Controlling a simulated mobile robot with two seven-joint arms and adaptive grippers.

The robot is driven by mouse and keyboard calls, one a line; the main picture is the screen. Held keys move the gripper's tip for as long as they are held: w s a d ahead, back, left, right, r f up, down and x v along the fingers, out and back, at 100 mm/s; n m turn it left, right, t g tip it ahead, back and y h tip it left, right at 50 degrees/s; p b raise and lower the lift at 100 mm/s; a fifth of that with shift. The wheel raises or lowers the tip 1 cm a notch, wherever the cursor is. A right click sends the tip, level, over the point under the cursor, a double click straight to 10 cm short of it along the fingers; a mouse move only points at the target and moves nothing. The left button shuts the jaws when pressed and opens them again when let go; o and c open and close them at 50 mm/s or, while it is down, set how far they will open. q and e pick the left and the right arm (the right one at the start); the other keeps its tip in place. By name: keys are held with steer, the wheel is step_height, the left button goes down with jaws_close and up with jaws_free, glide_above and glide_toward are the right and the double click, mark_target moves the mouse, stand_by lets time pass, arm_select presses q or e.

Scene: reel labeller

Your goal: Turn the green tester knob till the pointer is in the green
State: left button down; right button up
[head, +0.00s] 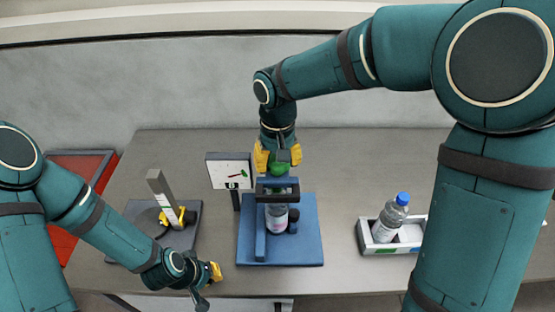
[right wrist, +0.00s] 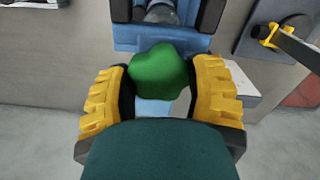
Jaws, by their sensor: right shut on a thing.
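The green tester knob (head: 279,168) sits at the top of the blue tester (head: 308,235). My right gripper (head: 278,157) is shut on it from above. In the right wrist view the lobed knob (right wrist: 162,72) lies between the two yellow-padded fingers of the right gripper (right wrist: 162,95). A bottle (head: 277,217) stands upright in the tester. The white dial panel (head: 228,168) at its left carries small red and green marks; the pointer's exact reading is too small to tell. My left gripper (head: 208,284) is low at the table's front edge, apart from the tester; its opening is unclear.
A dark stand with a grey post and yellow clamp (head: 180,217) is left of the tester. A grey tray (head: 364,237) with a blue-capped bottle (head: 390,219) is at the right. A red bin (head: 62,245) is at the far left. Table between tester and tray is clear.

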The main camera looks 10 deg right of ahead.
stand_by(0.5)
steer(key=o, duration=1.2)
step_height(320, 180, up, 12)
steer(key=shift+r, duration=0.1)
arm_select(q)
steer(key=shift+s, duration=0.1)
